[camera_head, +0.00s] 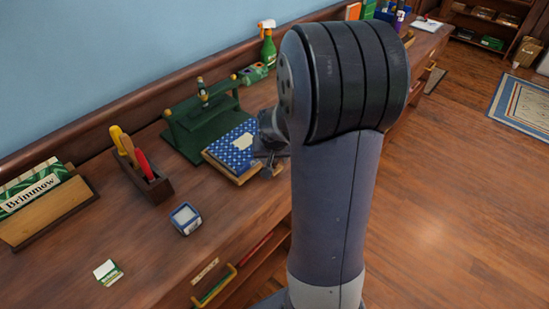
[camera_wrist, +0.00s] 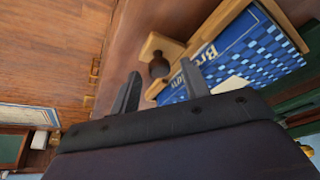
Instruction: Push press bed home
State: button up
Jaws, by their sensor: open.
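The green press (camera_head: 205,128) stands on the wooden bench top against the wall. Its light wood bed (camera_head: 222,168) sticks out at the front and carries a blue patterned book (camera_head: 238,146). In the wrist view the bed (camera_wrist: 217,25) has a front tab with a dark round knob (camera_wrist: 159,66), and the blue book (camera_wrist: 235,60) lies on it. My gripper (camera_head: 272,168) is at the bed's front end, partly hidden by my arm. In the wrist view my gripper (camera_wrist: 158,84) is open and empty, its two fingers on either side of the knob. I cannot tell whether they touch.
A tool holder (camera_head: 152,184), a small blue-and-white box (camera_head: 185,219) and a wooden book rack (camera_head: 45,207) stand left of the press. A green spray bottle (camera_head: 268,45) stands behind. The floor (camera_head: 440,190) at right is clear.

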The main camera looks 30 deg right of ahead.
jog(key=shift+w+f, duration=0.1)
jog(key=shift+f, duration=0.2)
jog(key=shift+c, duration=0.2)
grip_shut()
